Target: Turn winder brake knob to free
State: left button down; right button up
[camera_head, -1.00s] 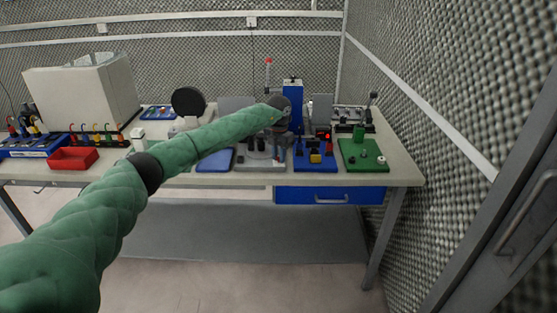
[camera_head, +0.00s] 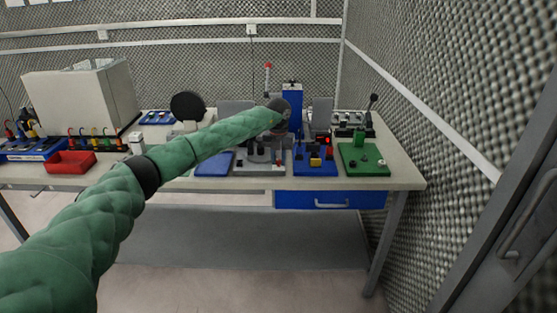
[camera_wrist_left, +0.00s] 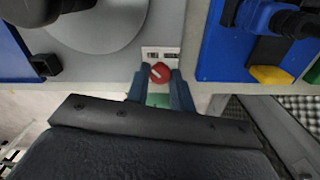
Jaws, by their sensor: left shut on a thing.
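The red brake knob (camera_wrist_left: 160,72), with a pale pointer line on it, sits at the edge of the grey winder base (camera_wrist_left: 100,65) in the left wrist view, below a small white label plate (camera_wrist_left: 161,54). My left gripper (camera_wrist_left: 160,84) is shut on the knob, one blue-grey finger on each side. The label's lettering is too small to read. In the head view my green left arm reaches over the bench to the grey winder base (camera_head: 248,169); the knob cannot be made out there. My right gripper is not in view.
A blue fixture (camera_head: 316,164) with a yellow block stands just right of the winder base, and a green board (camera_head: 364,165) lies beyond it. A blue plate (camera_head: 213,164) lies to the left. A red bin (camera_head: 72,163) is farther left on the bench.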

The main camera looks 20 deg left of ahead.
aim_at(279, 161)
pick_arm(q)
jog(key=shift+r, duration=0.15)
jog(key=c, duration=1.2)
grip_release()
notch_tip(279, 161, up, 6)
jog(key=shift+r+b, duration=0.1)
jog(key=shift+b, duration=0.8)
jog(key=shift+r, duration=0.7)
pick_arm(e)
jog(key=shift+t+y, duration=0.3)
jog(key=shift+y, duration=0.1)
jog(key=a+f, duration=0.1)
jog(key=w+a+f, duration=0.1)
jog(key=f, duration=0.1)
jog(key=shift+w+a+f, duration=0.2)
